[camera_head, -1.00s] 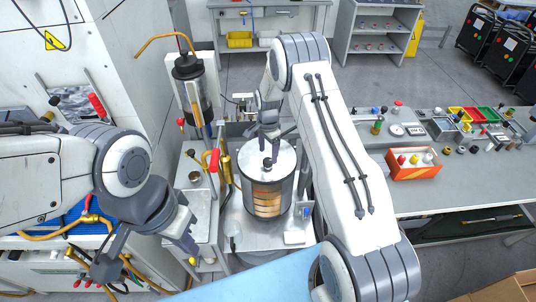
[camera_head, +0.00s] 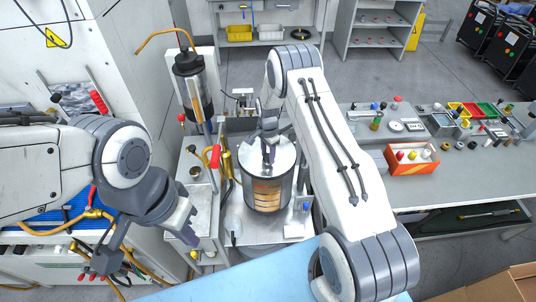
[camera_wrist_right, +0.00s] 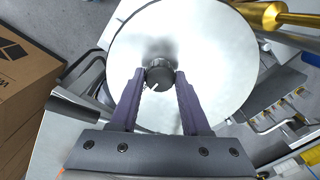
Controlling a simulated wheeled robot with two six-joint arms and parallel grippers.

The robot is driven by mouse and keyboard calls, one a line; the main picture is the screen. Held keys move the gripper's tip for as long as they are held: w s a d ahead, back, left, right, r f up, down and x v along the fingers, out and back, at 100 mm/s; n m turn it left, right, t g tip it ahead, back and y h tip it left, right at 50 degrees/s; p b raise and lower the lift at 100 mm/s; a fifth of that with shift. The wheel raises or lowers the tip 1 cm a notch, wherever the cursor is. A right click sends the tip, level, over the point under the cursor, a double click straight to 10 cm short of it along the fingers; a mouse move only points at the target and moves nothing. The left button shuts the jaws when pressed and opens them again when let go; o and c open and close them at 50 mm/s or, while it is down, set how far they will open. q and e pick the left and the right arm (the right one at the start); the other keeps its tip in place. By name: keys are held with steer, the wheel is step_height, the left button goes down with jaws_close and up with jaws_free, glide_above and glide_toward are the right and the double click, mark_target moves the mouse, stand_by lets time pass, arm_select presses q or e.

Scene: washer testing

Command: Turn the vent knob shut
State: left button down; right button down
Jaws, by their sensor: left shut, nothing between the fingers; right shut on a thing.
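The vent knob (camera_wrist_right: 160,76) is a small dark round knob with a white pointer mark, at the middle of the chamber's lid. In the right wrist view, my right gripper (camera_wrist_right: 160,82) has its two purple fingers on either side of the knob, shut on it. The chamber (camera_head: 266,188) is a clear cylinder with a pale metal lid and orange-lit shelves inside. In the head view my right gripper (camera_head: 268,152) points down onto the lid and hides most of the knob. My left gripper (camera_head: 188,238) is shut and empty, left of the chamber.
A dark cylinder pump unit (camera_head: 190,82) stands behind left. A red-handled brass valve (camera_head: 214,158) sits close left of the chamber. An orange bin (camera_head: 412,160) and several small parts are on the right bench (camera_head: 450,190). A cardboard box (camera_wrist_right: 22,85) shows in the wrist view.

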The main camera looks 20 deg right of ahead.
steer(key=n+b, duration=0.1)
steer(key=b, duration=0.1)
steer(key=n+b, duration=0.2)
steer(key=shift+f+n, duration=0.2)
steer(key=shift+n, duration=0.1)
steer(key=n+b, duration=0.3)
steer(key=n, duration=0.1)
steer(key=shift+n, duration=0.3)
steer(key=n+b, duration=0.2)
steer(key=n, duration=0.2)
steer(key=shift+r+b, duration=0.1)
steer(key=shift+b, duration=0.2)
steer(key=n+b, duration=0.1)
steer(key=n, duration=0.4)
steer(key=shift+r+n+b, duration=0.1)
steer(key=shift+n+b, duration=0.2)
steer(key=shift+b, duration=0.05)
steer(key=shift+c, duration=1.9)
jaws_free()
